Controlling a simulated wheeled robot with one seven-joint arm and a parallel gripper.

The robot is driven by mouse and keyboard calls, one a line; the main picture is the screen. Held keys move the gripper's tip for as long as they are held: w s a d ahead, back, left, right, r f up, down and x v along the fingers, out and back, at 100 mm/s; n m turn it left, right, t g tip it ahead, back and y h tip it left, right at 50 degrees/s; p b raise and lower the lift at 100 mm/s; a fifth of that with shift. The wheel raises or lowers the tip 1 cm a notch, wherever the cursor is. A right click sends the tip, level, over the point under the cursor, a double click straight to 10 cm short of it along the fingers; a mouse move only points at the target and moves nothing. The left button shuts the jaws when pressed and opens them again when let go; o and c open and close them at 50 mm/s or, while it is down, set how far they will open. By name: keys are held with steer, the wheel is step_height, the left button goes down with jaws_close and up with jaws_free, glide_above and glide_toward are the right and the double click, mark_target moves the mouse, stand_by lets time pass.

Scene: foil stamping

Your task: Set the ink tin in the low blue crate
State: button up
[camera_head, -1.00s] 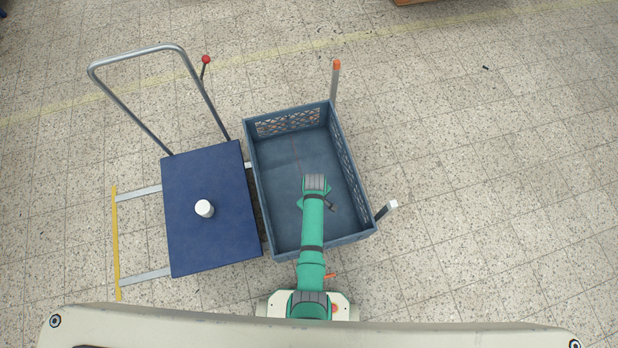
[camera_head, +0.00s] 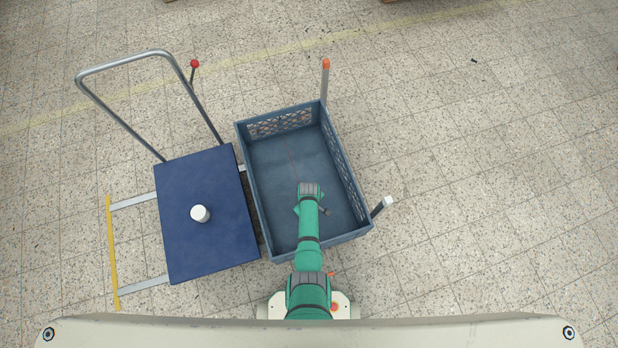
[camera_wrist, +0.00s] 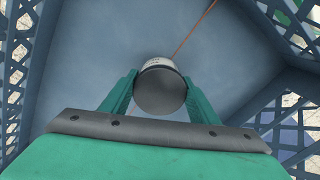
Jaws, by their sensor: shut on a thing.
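The low blue crate (camera_head: 352,238) stands in the middle of the head view, with slatted ends and an open top. My gripper (camera_wrist: 159,86) is inside the crate's outline, seen from above in both views. In the wrist view its two green fingers are shut on the ink tin (camera_wrist: 160,92), a short cylinder with a dark grey top and a white printed side. The crate floor (camera_wrist: 100,50) lies behind the tin. I cannot tell whether the tin touches it. In the head view my arm hides the tin.
A blue platform trolley (camera_head: 225,240) with a tube handle (camera_head: 120,60) stands left of the crate. A white cylinder (camera_head: 200,214) stands on it. Posts with an orange tip (camera_head: 326,64) and a white tip (camera_head: 389,201) rise by the crate's right side. Open floor lies to the right.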

steer(key=o, duration=1.3)
steer(key=shift+f, duration=0.1)
step_height(320, 180, up, 12)
steer(key=shift+s, duration=0.15)
steer(key=s+r+m+t, duration=0.4)
steer(key=s+r+t, duration=0.35)
steer(key=s, duration=0.55)
steer(key=s+r+m+t, duration=0.1)
steer(key=s+r+t, duration=0.1)
steer(key=r, duration=0.9)
steer(key=s+r+m+t, duration=0.2)
steer(key=s+r+t, duration=0.1)
steer(key=r, duration=0.8)
steer(key=s+r+m+t, duration=0.2)
steer(key=s+r+t, duration=0.1)
steer(key=r, duration=0.8)
steer(key=shift+s+r, duration=0.25)
steer(key=shift+s, duration=0.35)
